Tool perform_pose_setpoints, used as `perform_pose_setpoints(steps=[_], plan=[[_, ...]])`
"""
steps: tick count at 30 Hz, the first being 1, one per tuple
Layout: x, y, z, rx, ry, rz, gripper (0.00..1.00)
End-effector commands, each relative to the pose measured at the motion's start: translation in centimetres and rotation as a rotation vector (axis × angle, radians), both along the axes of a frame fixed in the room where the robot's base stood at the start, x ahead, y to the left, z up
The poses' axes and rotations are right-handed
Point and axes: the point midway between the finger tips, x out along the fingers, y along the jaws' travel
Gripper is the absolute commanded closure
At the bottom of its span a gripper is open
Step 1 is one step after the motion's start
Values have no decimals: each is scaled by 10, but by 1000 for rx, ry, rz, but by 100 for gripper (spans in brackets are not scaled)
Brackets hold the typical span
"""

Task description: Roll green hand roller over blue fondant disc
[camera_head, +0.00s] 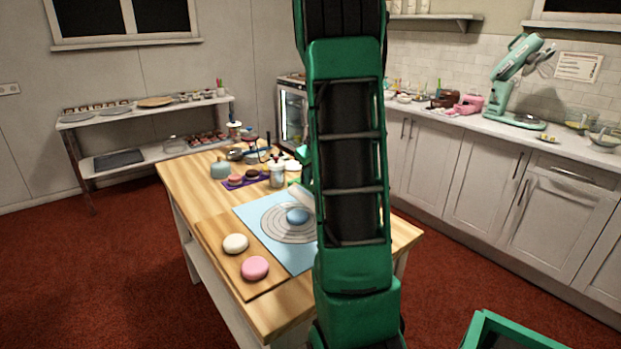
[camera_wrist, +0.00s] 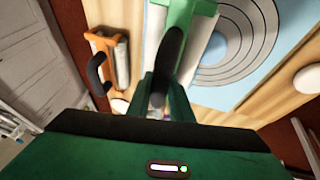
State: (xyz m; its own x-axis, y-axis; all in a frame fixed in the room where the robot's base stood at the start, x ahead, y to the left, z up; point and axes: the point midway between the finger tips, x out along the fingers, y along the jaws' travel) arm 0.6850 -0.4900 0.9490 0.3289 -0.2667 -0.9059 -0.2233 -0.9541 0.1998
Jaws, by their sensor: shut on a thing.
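The green hand roller (camera_wrist: 188,12) has a green frame, a black handle (camera_wrist: 169,58) and a pale barrel. My gripper (camera_wrist: 160,96) is shut on its handle in the wrist view. In the head view its pale barrel (camera_head: 301,194) shows beside my arm, above the mat; my arm hides most of the roller and the gripper. The blue fondant disc (camera_head: 298,216) lies on the ringed centre of the light blue mat (camera_head: 278,255). In the wrist view the disc (camera_wrist: 215,48) is partly hidden behind the roller. I cannot tell whether roller and disc touch.
A white fondant piece (camera_head: 236,243) and a pink one (camera_head: 255,268) lie on a wooden board (camera_head: 215,238) left of the mat. An orange hand roller (camera_wrist: 104,44) lies beside the mat. Jars and a purple mat (camera_head: 236,185) with treats stand at the table's back.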

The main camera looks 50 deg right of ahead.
Motion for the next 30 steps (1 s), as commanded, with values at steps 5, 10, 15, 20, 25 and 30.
perform_pose_setpoints(steps=[5,10,15,20,25,30], plan=[[1,8,0,0,-1,-1,100],[6,27,1,-1,-2,-1,100],[11,47,1,-1,-2,-1,100],[15,67,0,-1,-2,0,100],[20,88,0,0,-1,0,100],[24,108,0,-1,-1,-1,100]])
